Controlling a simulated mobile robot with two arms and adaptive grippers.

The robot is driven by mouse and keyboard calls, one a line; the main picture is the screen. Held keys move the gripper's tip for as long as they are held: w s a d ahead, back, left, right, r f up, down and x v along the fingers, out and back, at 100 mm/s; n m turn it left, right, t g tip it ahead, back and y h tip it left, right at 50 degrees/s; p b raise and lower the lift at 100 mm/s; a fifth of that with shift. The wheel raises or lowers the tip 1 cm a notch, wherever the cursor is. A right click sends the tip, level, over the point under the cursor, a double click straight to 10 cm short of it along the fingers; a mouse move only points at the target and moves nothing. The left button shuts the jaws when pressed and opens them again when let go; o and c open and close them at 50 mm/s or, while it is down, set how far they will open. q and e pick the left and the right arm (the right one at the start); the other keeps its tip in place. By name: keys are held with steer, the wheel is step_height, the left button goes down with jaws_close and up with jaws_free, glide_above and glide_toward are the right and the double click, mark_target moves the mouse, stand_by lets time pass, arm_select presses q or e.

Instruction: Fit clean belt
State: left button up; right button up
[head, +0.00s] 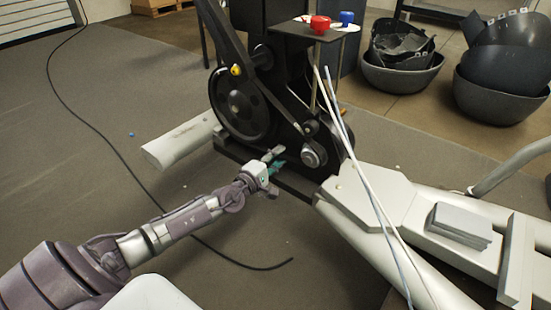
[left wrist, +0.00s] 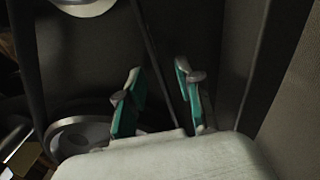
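The elliptical's drive unit stands upright at the centre of the head view, with a large black wheel (head: 232,112) and a small silver-hubbed pulley (head: 312,155) at its lower right. A dark band (head: 285,112), perhaps the belt, slants from near the wheel toward the pulley. My left gripper (head: 280,158) is just left of the pulley, low by the base. In the left wrist view its teal-padded fingers (left wrist: 158,75) are apart. A thin dark strip (left wrist: 151,45) runs behind the gap between them; I cannot tell if it is the belt. My right gripper is out of view.
Pale poles (head: 360,175) lean over the white frame (head: 375,190) at right. Dark bins (head: 500,95) stand behind. A black cable (head: 100,130) crosses the open floor at left.

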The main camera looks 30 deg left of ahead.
arm_select(q)
steer(key=s, duration=1.2)
steer(key=shift+a, duration=0.45)
